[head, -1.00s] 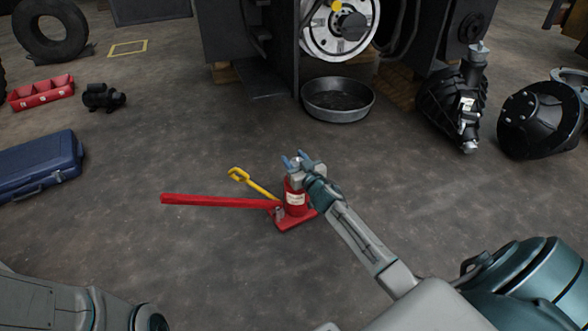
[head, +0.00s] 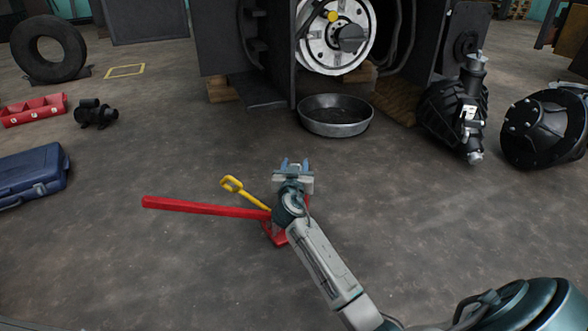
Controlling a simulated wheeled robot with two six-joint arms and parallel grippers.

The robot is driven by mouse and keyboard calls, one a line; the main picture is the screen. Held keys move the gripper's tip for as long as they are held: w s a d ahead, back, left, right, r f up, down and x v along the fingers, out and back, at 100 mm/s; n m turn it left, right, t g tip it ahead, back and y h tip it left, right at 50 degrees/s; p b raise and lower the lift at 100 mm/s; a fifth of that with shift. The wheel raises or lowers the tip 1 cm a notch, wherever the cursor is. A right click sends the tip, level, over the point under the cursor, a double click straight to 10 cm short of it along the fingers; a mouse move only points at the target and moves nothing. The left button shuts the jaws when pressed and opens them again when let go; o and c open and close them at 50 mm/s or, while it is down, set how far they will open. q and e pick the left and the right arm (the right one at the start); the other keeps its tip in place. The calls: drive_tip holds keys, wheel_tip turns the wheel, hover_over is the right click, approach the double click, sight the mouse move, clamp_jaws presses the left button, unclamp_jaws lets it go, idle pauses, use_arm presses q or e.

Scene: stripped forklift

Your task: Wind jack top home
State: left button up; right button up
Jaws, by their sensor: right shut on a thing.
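The red bottle jack stands on the floor in the middle of the head view. Its red base (head: 272,234) shows below my right wrist, and its long red handle (head: 200,207) reaches out to the left. My right gripper (head: 293,165) is over the top of the jack, shut on the jack top, with its fingertips pointing away from me. The gripper and wrist hide the jack top and most of the red body. My left gripper is out of view.
A yellow-handled tool (head: 236,187) lies beside the jack. A round metal pan (head: 335,128) sits beyond it, before the forklift wheel hub (head: 318,50). A blue case (head: 30,172) lies at left, and black axle parts (head: 545,130) at right.

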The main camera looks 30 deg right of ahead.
drive_tip(key=shift+r+m+g+h, duration=0.25)
drive_tip(key=shift+m+g+h, duration=0.15)
drive_tip(key=shift+d+h, duration=0.1)
drive_tip(key=shift+h, duration=0.2)
drive_tip(key=o, duration=1)
drive_tip(key=shift+r, duration=0.1)
drive_tip(key=shift+s+f, duration=0.1)
drive_tip(key=shift+f, duration=0.1)
